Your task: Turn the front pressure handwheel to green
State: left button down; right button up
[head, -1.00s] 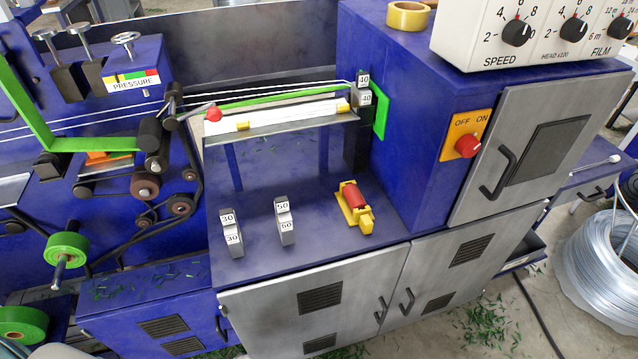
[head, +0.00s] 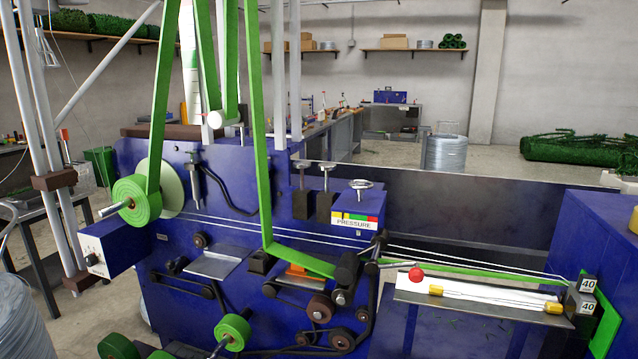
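The front pressure handwheel (head: 360,184) is a small metal wheel on top of a blue block, near the middle of the head view. On the face of that block is a PRESSURE scale (head: 354,220) with coloured bands, including yellow, green and red. Which band is indicated is too small to tell. Two more metal handwheels, one (head: 327,167) and another (head: 302,165), stand to its left above dark blocks. Neither of my grippers is in view.
Green tape (head: 262,150) runs down from above, left of the handwheels, to rollers (head: 347,270) below them. White wires cross the blue machine. A red knob (head: 416,275) sits lower right. A dark panel (head: 450,225) stands behind. Space directly above the front handwheel looks clear.

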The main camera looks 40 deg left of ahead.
aim_at(359, 185)
jog(key=u, duration=0.9)
